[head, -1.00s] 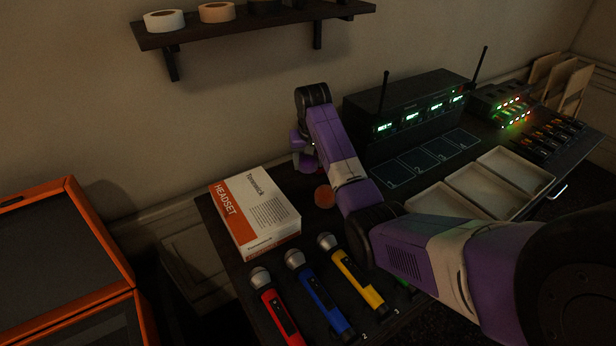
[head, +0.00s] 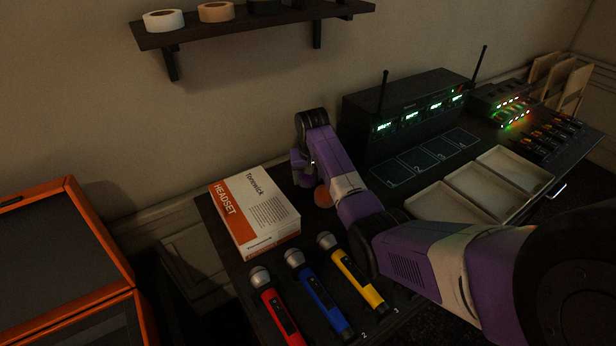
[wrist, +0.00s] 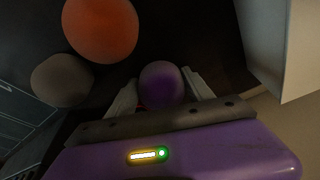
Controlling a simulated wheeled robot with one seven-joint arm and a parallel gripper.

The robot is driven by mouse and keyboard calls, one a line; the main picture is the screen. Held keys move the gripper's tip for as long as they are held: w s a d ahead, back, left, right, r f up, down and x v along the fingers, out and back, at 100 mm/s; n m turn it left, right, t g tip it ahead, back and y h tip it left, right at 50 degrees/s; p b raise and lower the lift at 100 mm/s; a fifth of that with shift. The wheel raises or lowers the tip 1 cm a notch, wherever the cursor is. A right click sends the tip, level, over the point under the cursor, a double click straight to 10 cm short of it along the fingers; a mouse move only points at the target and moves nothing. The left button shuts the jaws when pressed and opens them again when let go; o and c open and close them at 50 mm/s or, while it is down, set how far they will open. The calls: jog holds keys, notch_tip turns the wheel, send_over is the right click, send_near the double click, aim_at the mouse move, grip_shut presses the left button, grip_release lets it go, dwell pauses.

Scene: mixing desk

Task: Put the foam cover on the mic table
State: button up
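A purple foam cover (wrist: 162,84) shows between my two fingers in the wrist view. It looks level with the fingertips or a little beyond them, and I see no clear squeeze on it. My gripper (wrist: 160,88) has its fingers spread, one on each side of the cover. In the head view my gripper (head: 305,178) is low over the back of the desk, right of the headset box, and hides the purple cover. An orange foam cover (head: 322,198) lies just in front; it shows large in the wrist view (wrist: 100,28), beside a grey cover (wrist: 62,80).
The headset box (head: 255,212) stands left of my gripper. Red (head: 275,310), blue (head: 318,298) and yellow (head: 355,280) microphones lie in front. Numbered pads (head: 430,158), a receiver (head: 415,112) and pale trays (head: 490,185) are to the right. A shelf (head: 250,25) hangs above.

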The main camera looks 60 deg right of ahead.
jog(key=shift+o, duration=1.3)
jog(key=shift+r, duration=0.1)
jog(key=v, duration=1.2)
jog(key=shift+w, duration=0.1)
